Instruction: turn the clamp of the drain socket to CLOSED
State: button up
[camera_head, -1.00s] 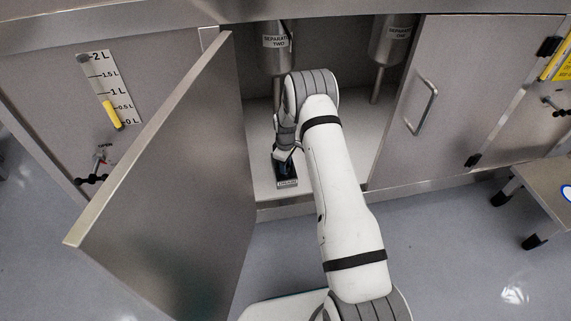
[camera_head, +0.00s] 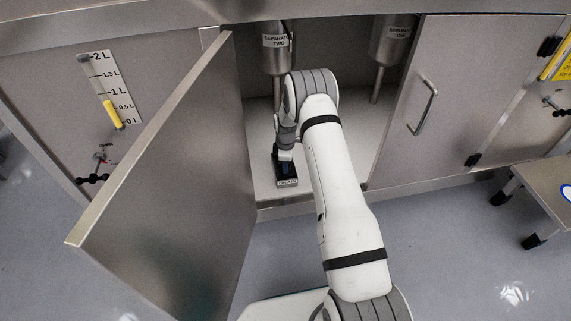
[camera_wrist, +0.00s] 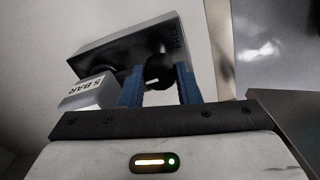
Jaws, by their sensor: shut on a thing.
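The drain socket (camera_head: 287,181) is a dark box with a label on its front, standing on the cabinet floor below the separator. In the wrist view the dark box (camera_wrist: 120,45) fills the upper left, tilted in the picture. My gripper (camera_wrist: 158,80) has its two blue fingers on either side of a black rounded knob, the clamp (camera_wrist: 158,67), and is shut on it. In the head view my gripper (camera_head: 285,163) is down at the socket, and my arm hides part of the cabinet.
An open cabinet door (camera_head: 170,180) stands to the left of my arm. Two metal separator vessels (camera_head: 276,55) hang inside the cabinet. A closed door with a handle (camera_head: 424,108) is on the right. A level gauge (camera_head: 108,90) is on the left panel.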

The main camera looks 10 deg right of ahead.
jog(key=o, duration=1)
jog(key=shift+r, duration=0.1)
notch_tip(320, 180, up, 8)
jog(key=p, duration=0.2)
jog(key=shift+p, duration=0.35)
jog(key=shift+f, duration=0.2)
jog(key=shift+s, duration=0.1)
